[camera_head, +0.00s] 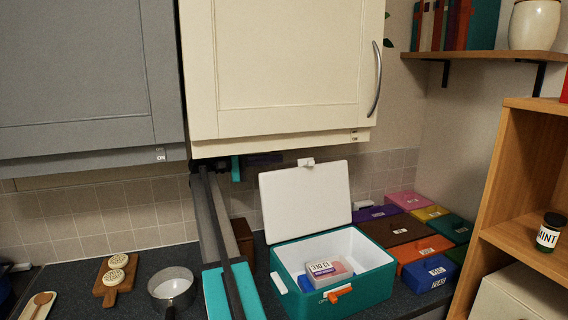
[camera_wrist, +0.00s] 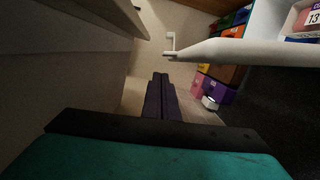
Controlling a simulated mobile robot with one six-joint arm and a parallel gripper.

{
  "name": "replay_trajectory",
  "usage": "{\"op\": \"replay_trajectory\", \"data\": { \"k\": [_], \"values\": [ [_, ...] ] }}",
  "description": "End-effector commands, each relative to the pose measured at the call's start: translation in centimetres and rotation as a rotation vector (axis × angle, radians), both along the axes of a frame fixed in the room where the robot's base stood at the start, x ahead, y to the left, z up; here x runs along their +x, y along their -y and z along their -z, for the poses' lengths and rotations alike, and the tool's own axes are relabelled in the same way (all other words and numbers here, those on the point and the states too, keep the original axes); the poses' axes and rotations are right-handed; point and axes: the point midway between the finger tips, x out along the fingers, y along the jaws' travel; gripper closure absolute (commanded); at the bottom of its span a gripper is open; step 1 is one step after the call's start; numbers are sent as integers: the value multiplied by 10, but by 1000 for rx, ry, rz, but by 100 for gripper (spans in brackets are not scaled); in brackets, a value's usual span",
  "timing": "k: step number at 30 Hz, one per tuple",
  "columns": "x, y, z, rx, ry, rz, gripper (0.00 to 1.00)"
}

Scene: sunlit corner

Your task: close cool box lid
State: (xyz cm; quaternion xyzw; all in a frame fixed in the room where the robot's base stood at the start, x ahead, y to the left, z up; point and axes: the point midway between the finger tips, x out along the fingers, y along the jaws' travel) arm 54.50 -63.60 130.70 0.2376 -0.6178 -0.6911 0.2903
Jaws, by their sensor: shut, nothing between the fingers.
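The teal cool box (camera_head: 335,299) stands on the counter with its white lid (camera_head: 305,200) raised, leaning slightly back. A small white catch (camera_head: 306,162) is on the lid's top edge. In the wrist view the lid (camera_wrist: 245,52) shows nearly edge-on at the upper right, its catch (camera_wrist: 171,46) at the left end. My gripper (camera_wrist: 160,78) is shut and empty, its dark fingers apart from the lid. An orange latch (camera_head: 339,294) is on the box front.
Labelled packs (camera_head: 328,272) lie inside the box. Several coloured boxes (camera_head: 424,248) crowd the counter to its right. The cream cabinet (camera_head: 280,60) hangs close above my gripper. A saucepan (camera_head: 172,288) and a wooden board (camera_head: 116,279) are at the left. A wooden shelf unit (camera_head: 500,195) bounds the right.

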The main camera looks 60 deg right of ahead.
Motion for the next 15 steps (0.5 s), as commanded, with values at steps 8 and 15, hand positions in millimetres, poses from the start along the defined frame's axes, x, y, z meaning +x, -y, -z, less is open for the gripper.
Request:
{"op": "replay_trajectory", "data": {
  "k": [8, 15],
  "values": [
    [9, -9, 0, 0, 0, 0, 100],
    [10, -9, 0, 0, 0, -1, 100]
  ]
}}
